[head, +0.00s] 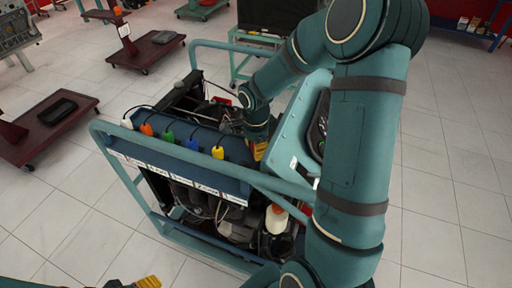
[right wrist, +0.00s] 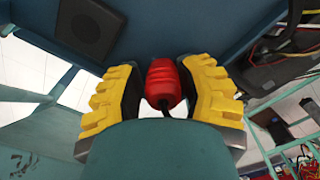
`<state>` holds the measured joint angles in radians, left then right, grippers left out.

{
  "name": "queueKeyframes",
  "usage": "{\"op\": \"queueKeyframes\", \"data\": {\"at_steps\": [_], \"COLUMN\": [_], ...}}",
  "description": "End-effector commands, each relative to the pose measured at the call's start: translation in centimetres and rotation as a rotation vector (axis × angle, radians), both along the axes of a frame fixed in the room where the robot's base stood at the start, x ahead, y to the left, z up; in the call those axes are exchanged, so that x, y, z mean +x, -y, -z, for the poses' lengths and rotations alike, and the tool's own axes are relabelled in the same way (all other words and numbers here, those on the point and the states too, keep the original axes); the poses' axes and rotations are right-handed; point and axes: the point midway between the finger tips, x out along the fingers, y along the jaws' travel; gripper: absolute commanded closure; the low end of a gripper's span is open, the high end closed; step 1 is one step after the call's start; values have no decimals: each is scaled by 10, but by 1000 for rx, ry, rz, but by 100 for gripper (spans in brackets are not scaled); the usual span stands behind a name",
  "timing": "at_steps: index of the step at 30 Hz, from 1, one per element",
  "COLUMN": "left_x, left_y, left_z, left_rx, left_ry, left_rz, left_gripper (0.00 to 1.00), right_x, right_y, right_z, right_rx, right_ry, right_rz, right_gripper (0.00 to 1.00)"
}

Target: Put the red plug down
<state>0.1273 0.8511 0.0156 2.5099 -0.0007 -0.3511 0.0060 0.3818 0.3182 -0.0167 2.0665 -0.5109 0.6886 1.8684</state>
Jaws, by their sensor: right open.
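The red plug (right wrist: 166,82) shows in the right wrist view, between the two yellow-padded fingers of my right gripper (right wrist: 165,100). The fingers are open, with a gap on each side of the plug. A dark cable runs from the plug's near end. In the head view my right gripper (head: 259,150) is low over the engine trainer, by the right end of its blue panel. I cannot make out the red plug there.
White, orange (head: 146,129), green (head: 168,136), blue (head: 191,144) and yellow (head: 217,152) plugs stand in a row along the blue panel (head: 180,138). A teal tube frame (head: 108,132) surrounds the engine trainer. Dark red trolleys (head: 50,135) stand at left. Tiled floor is open at right.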

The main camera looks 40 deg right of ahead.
Motion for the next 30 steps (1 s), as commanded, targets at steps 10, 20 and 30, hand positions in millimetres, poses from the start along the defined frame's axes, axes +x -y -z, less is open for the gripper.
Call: {"op": "queueKeyframes", "data": {"at_steps": [10, 20, 30], "left_x": [3, 7, 8], "left_y": [0, -1, -1], "left_z": [-12, -22, -24], "left_rx": [2, 3, 4], "left_ry": [7, 14, 17], "left_rz": [-5, -12, -13], "left_gripper": [34, 34, 34], "right_x": [3, 2, 1], "right_y": [2, 1, 1], "right_z": [-49, -108, -124], "right_rx": [-6, -2, -2], "right_ry": [12, 8, 4], "right_rz": [1, 1, 0], "right_gripper": [54, 54, 54]}}
